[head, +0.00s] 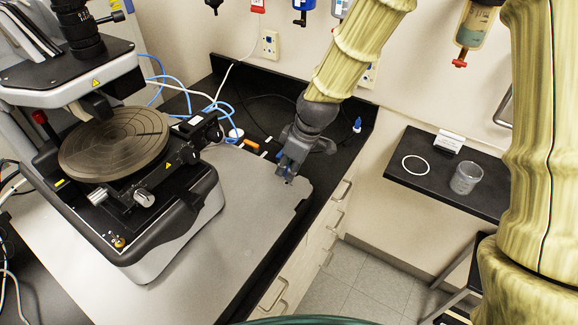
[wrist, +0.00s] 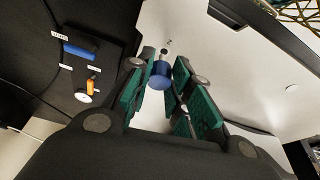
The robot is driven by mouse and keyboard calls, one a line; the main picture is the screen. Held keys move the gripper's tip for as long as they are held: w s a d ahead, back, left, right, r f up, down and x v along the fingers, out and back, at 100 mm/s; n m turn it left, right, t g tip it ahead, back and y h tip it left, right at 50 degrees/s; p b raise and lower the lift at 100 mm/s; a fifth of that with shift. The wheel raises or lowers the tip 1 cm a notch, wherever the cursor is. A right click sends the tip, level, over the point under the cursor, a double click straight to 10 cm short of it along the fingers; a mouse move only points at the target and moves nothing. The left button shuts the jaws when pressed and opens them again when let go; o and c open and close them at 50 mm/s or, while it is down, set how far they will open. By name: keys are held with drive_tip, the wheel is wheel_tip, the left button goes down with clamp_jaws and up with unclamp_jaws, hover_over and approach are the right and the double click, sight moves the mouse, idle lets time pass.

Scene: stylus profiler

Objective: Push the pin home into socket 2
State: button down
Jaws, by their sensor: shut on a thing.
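My gripper (head: 288,168) is low over the right edge of the grey plate (head: 240,205) in the head view. In the wrist view my gripper (wrist: 162,82) has its green-padded fingers on both sides of a blue round-ended pin (wrist: 160,74) and is shut on it. The pin is at the fingertips, over the pale plate (wrist: 215,70).
The profiler with its round stage (head: 115,143) stands left of my gripper. A blue item (wrist: 82,49) and an orange item (wrist: 90,87) lie on the black bench beside small labels. A side shelf (head: 420,180) holds a glass beaker (head: 466,179). The plate's middle is clear.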

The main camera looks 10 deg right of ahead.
drive_tip(key=shift+s, duration=0.1)
drive_tip(key=shift+f+b, duration=0.7)
drive_tip(key=shift+f, duration=0.9)
idle(0.4)
drive_tip(key=c, duration=1.2)
unclamp_jaws()
drive_tip(key=shift+c, duration=0.5)
drive_tip(key=shift+r+p, duration=2.65)
drive_tip(key=shift+r, duration=0.9)
